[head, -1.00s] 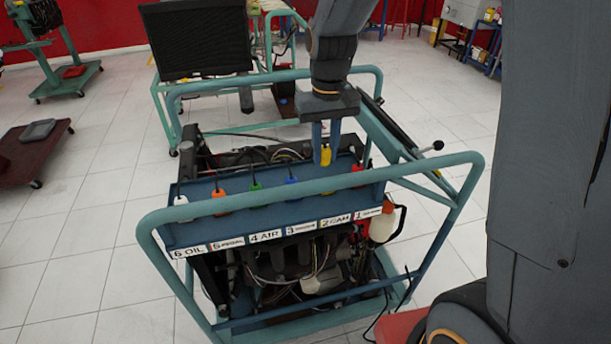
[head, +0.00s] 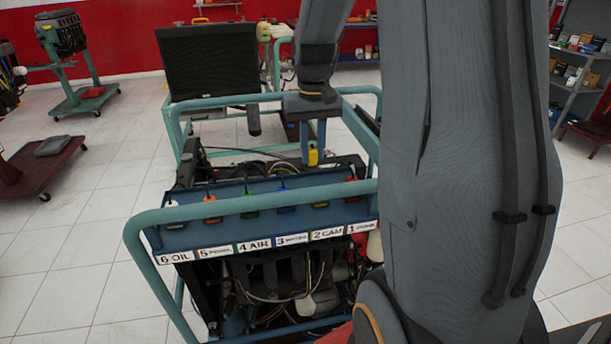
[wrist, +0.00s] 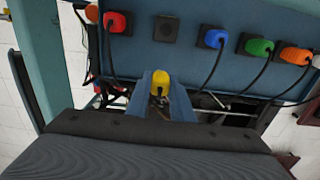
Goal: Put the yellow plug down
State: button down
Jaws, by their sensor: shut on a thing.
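The yellow plug (head: 313,156) is held between the two blue fingers of my gripper (head: 312,148). In the wrist view the yellow plug (wrist: 160,82) shows between the fingertips of my gripper (wrist: 161,90), apart from the blue socket panel (wrist: 140,52). In the head view it hangs above the engine frame, behind the panel (head: 230,222). An empty dark socket (wrist: 166,29) lies between the red plug (wrist: 117,22) and the blue plug (wrist: 214,38). The plug's lower end is not clear.
A green plug (wrist: 258,47) and an orange plug (wrist: 295,56) sit in the panel with black cables. Teal frame rails (head: 250,203) run around the trainer. A dark monitor (head: 208,58) stands behind.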

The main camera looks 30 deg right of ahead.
aim_at(312, 148)
jog(key=shift+f+p, duration=0.6)
jog(key=shift+f, duration=2.55)
jog(key=shift+f, duration=0.15)
jog(key=c, duration=1.6)
grip_release()
jog(key=shift+o, duration=0.2)
notch_tip(312, 148, up, 12)
jog(key=b, duration=0.2)
jog(key=shift+b, duration=0.35)
jog(key=shift+r, duration=0.25)
